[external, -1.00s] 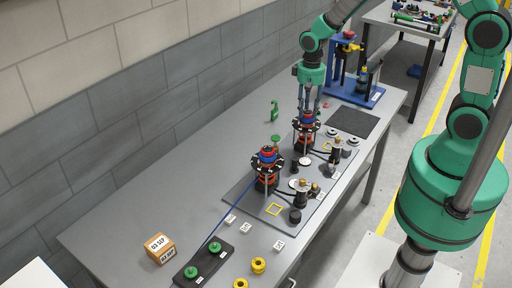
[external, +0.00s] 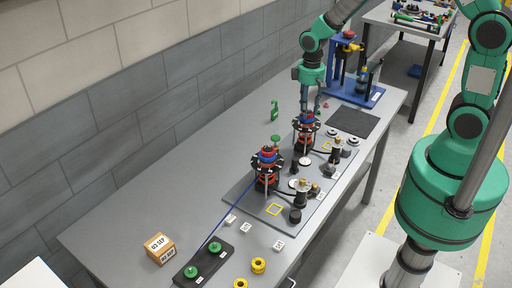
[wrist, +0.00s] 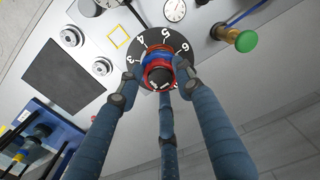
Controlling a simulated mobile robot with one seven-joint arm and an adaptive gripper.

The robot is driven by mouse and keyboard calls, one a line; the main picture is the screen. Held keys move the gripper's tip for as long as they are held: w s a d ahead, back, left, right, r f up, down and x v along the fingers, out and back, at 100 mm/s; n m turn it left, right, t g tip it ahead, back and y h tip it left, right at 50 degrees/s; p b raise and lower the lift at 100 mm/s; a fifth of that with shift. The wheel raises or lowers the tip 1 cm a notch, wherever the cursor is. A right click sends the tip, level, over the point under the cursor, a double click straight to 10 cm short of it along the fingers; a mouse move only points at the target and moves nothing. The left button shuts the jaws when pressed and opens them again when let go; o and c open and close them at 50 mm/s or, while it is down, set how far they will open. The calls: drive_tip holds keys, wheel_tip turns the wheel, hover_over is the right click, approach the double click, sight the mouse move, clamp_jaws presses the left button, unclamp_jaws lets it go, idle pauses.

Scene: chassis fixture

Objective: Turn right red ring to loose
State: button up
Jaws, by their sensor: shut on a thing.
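The fingers hide part of the ring and dial. The left fixture (external: 267,163) has similar red and blue rings and stands apart from my gripper.
A blue stand (external: 352,92) and a dark mat (external: 352,123) lie behind the right fixture. Valves and gauges crowd the plate's right side. A cardboard box (external: 160,247) and yellow rings (external: 258,265) are at the front.

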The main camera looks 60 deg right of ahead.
drive_tip(key=n, duration=0.5)
drive_tip(key=shift+w+r+n, duration=0.1)
drive_tip(key=shift+w+n, duration=0.05)
drive_tip(key=shift+n, duration=0.15)
drive_tip(key=n, duration=0.5)
drive_tip(key=shift+n, duration=0.3)
drive_tip(key=o, duration=1.2)
drive_tip(key=shift+c, duration=0.2)
wheel_tip(320, 180, up, 12)
